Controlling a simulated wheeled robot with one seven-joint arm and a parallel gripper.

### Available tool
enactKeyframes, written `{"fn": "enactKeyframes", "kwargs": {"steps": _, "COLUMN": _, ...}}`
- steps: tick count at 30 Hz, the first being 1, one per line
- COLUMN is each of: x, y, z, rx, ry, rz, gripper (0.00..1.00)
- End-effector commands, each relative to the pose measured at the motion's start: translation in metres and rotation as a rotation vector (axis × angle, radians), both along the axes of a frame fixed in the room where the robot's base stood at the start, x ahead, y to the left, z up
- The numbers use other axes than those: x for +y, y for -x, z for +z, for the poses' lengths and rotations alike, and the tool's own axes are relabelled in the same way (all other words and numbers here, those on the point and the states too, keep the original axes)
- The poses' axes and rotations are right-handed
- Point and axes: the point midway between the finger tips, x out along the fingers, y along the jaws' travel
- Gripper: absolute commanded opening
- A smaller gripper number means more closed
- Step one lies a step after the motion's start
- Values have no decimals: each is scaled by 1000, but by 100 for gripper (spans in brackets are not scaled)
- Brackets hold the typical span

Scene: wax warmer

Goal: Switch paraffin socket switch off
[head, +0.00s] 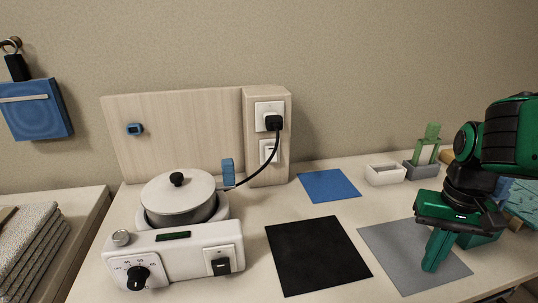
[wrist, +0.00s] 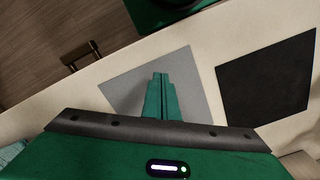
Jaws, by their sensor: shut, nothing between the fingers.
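The socket panel (head: 253,180) stands upright behind the warmer in the head view. A black plug (head: 273,123) with a black cord sits in its upper socket (head: 261,110). Below it is a white switch (head: 268,151), partly crossed by the cord; I cannot tell its position. The white wax warmer (head: 172,250) stands at the front left with a lidded pot (head: 178,192), a dial (head: 138,277) and a black front rocker (head: 221,267). My gripper (head: 432,266) is shut and empty, pointing down over the grey mat (head: 389,246), far right of the panel. Its closed fingers (wrist: 160,78) show in the wrist view.
A black mat (head: 316,254) and a blue mat (head: 328,185) lie between my gripper and the panel. A white tray (head: 385,174) and a grey holder (head: 421,170) stand at the back right. Folded towels (head: 38,250) lie at far left.

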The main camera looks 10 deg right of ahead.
Motion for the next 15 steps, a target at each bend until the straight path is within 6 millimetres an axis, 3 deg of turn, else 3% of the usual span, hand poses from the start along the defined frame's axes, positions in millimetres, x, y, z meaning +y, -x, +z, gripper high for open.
{"fn": "enactKeyframes", "kwargs": {"steps": 9, "x": 1, "y": 6, "z": 8, "rx": -25, "ry": 0, "rz": 34, "gripper": 0}}
{"fn": "enactKeyframes", "kwargs": {"steps": 11, "x": 2, "y": -5, "z": 13, "rx": -43, "ry": 1, "rz": 89, "gripper": 0}}
{"fn": "enactKeyframes", "kwargs": {"steps": 15, "x": 13, "y": -55, "z": 33, "rx": -120, "ry": 7, "rz": 354, "gripper": 0}}
